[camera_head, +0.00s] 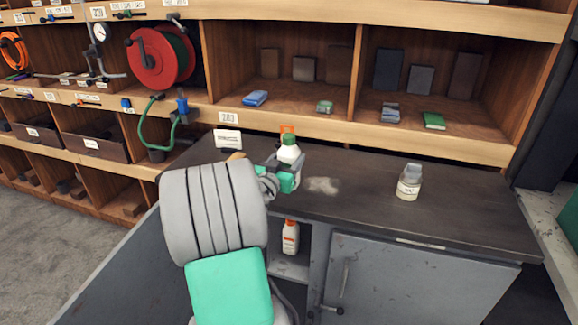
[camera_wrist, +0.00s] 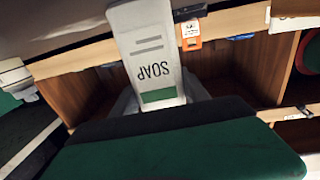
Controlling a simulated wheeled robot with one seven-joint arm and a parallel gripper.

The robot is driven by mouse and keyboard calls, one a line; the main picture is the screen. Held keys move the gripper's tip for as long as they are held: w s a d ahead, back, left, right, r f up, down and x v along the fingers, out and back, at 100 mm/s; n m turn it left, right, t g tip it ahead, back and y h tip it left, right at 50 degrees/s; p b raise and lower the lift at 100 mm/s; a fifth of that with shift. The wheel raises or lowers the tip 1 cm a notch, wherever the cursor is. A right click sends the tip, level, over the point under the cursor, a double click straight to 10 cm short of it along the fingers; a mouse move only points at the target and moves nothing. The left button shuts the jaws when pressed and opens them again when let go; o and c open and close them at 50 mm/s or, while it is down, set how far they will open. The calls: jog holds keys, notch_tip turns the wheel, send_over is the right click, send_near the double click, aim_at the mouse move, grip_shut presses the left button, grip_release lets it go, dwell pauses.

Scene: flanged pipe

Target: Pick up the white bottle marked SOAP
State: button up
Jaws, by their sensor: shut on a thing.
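The white bottle marked SOAP (camera_wrist: 146,45) fills the upper middle of the wrist view, its lettering upside down and a green band near my gripper. In the head view the white bottle (camera_head: 289,153) shows a green top above my gripper (camera_head: 284,178), over the dark worktop. My gripper is shut on this bottle. Its lower part is hidden by my gripper in the head view, so I cannot tell whether its base touches the worktop.
An orange-and-white container (camera_head: 287,130) stands just behind the bottle. A white sign (camera_head: 228,139) is to the left. Shelves (camera_head: 370,145) rise behind. Another white bottle (camera_head: 290,238) stands in the cabinet below.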

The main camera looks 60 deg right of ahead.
grip_shut()
jog(key=shift+r, duration=0.1)
dwell(0.3)
